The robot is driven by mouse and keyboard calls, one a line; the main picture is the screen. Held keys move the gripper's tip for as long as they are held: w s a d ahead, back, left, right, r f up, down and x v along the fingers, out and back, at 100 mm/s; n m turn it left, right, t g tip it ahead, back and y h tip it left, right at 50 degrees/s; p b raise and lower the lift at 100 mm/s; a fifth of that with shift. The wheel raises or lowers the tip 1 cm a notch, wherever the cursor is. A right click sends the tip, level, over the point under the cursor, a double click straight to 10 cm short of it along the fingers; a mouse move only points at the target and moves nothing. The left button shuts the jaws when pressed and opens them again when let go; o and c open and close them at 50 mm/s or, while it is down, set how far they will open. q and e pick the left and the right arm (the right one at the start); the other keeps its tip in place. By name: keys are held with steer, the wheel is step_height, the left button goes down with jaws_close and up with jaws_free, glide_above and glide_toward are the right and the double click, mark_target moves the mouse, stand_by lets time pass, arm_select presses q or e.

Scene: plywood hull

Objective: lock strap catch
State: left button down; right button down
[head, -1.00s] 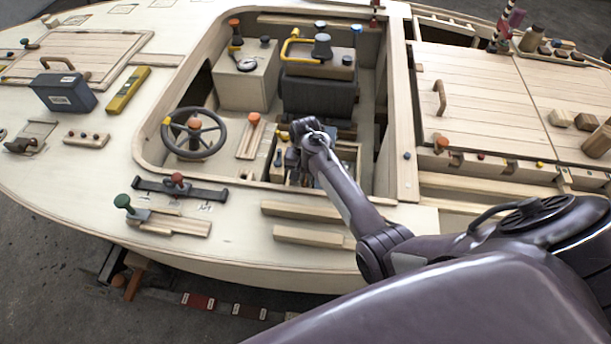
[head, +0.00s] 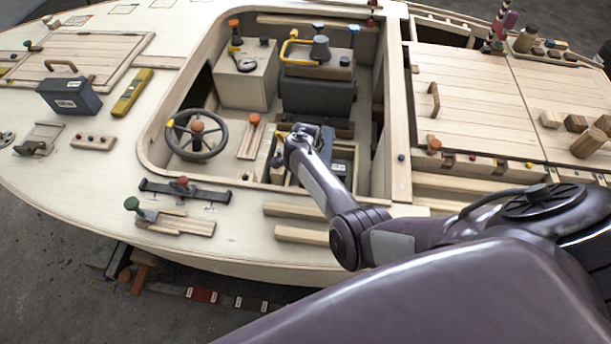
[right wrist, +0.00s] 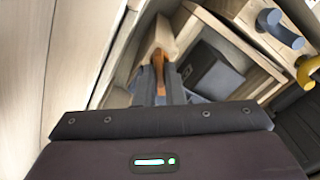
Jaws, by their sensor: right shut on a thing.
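My right gripper (head: 302,140) reaches down into the cockpit well, over a small wooden compartment. Its fingers are hidden in the head view behind my own wrist. In the right wrist view, the fingers (right wrist: 160,88) are shut on a narrow orange-brown piece (right wrist: 160,72), which stands up between them beside a pale wooden block (right wrist: 158,38). I cannot tell for sure whether this piece is part of the strap catch. A dark grey box (right wrist: 214,76) sits in the wooden compartment just right of the fingers. My left gripper is not in view.
A steering wheel (head: 197,135) and an orange-topped lever (head: 252,130) stand left of my right gripper. A dark cabinet (head: 318,95) is behind it. The cockpit's wooden rim (head: 402,150) rises to the right. A black bar (head: 212,192) with a red knob lies on the deck.

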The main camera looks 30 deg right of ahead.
steer(key=m, duration=0.3)
steer(key=shift+m, duration=0.3)
steer(key=shift+s+m+b, duration=0.1)
steer(key=shift+m+b, duration=0.25)
steer(key=shift+m, duration=1.45)
steer(key=c, duration=1.5)
jaws_free()
step_height(320, 180, up, 8)
steer(key=shift+f+p, duration=0.1)
steer(key=shift+p, duration=0.95)
